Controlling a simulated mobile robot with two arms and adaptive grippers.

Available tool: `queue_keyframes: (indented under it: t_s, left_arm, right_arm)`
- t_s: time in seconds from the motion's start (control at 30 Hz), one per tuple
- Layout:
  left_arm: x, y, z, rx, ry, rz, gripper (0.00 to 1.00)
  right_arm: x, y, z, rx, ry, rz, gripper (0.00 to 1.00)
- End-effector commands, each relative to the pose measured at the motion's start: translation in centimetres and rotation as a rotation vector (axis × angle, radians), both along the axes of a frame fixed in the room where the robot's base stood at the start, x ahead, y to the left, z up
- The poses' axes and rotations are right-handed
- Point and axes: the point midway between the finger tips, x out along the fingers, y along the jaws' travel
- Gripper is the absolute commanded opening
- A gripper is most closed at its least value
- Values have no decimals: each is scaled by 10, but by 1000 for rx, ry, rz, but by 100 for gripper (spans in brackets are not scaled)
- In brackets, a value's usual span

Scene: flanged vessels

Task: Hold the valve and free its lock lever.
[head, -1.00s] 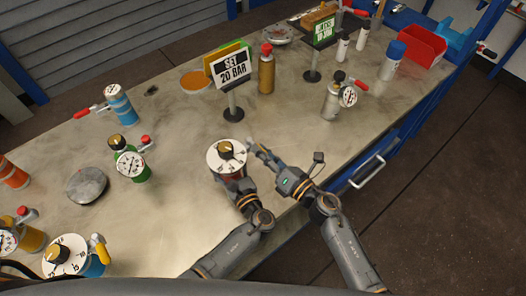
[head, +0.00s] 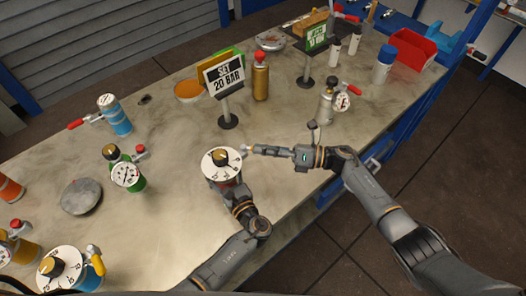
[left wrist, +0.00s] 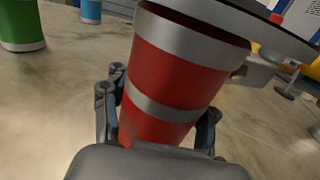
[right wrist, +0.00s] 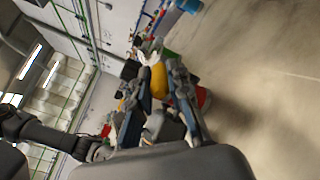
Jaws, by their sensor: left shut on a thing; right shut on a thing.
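The valve (head: 218,172) stands on the bench, with a white dial, a black-and-yellow knob and a red body with silver bands. Its red body fills the left wrist view (left wrist: 172,72). My left gripper (head: 228,186) is shut around that body, below the dial. My right gripper (head: 250,150) is shut at the right edge of the dial. In the right wrist view, a yellow piece (right wrist: 158,80), apparently the lock lever's handle, sits between its fingers. The lever is mostly hidden by the fingers in the head view.
A sign reading "SET 20 BAR" (head: 224,76) stands behind the valve, near a brown bottle with a red cap (head: 261,80). A green valve (head: 124,170) and a grey disc (head: 81,196) are to the left. Bench surface right of the valve is mostly clear.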

Motion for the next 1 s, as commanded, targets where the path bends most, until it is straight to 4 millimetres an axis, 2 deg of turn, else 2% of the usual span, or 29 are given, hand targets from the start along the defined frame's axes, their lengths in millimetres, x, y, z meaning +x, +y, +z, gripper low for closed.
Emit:
queue_keyframes:
  t_s: [0.4,0.93,0.97,1.0]
  left_arm:
    - [0,-3,1,-2,-4,-5,0]
    - [0,-3,1,-4,-4,-5,0]
    - [0,-3,1,-4,-4,-5,0]
    - [0,-3,1,-4,-4,-5,0]
  right_arm:
    - [8,0,-3,-8,3,125,0]
    - [8,-1,-3,-6,4,141,0]
    - [8,-1,-3,-6,4,141,22]
    - [8,-1,-3,-6,4,141,30]
